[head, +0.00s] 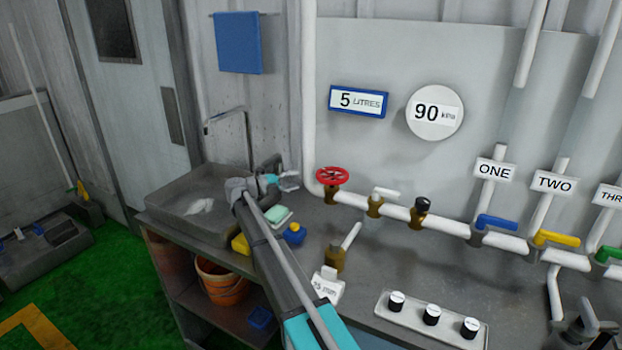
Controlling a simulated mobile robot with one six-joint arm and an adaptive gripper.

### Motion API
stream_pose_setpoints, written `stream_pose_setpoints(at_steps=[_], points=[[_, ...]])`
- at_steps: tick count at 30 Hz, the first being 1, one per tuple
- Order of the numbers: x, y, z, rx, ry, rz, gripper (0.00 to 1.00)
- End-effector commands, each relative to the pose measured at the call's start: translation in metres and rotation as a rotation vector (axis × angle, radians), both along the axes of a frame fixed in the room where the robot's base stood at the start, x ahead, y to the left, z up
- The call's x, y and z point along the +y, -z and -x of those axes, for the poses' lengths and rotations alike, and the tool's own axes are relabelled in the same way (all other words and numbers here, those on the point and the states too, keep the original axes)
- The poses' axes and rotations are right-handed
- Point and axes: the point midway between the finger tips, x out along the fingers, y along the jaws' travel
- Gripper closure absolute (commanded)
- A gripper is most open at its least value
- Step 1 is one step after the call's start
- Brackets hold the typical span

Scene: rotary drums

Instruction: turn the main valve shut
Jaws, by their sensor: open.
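A red handwheel valve (331,176) sits at the left end of the white horizontal pipe, just where the pipe bends up the wall. No label reading "main" shows beside it. My gripper (292,181) is open and empty, to the left of the red wheel and apart from it in the picture. It is at the right end of the sink, small in view, and its fingertips are hard to make out. How far it is from the wheel in depth I cannot tell.
Along the pipe (398,212) stand a white-handled valve (384,193), a black-knobbed fitting (422,206), and blue (497,222), yellow (557,238) and green (609,253) levers. A brass tap (335,257) stands on the bench.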

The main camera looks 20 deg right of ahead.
Motion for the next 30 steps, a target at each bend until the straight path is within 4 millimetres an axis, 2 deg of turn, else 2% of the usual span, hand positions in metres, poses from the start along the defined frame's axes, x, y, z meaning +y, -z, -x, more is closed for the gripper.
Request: stream_pose_setpoints(at_steps=[12,21,30], points=[[-0.022,0.000,0.057,0.000,-0.362,0.001,0.40],[-0.016,0.000,0.096,-0.001,-0.646,0.001,0.40],[-0.010,0.000,0.105,-0.001,-0.744,0.001,0.40]])
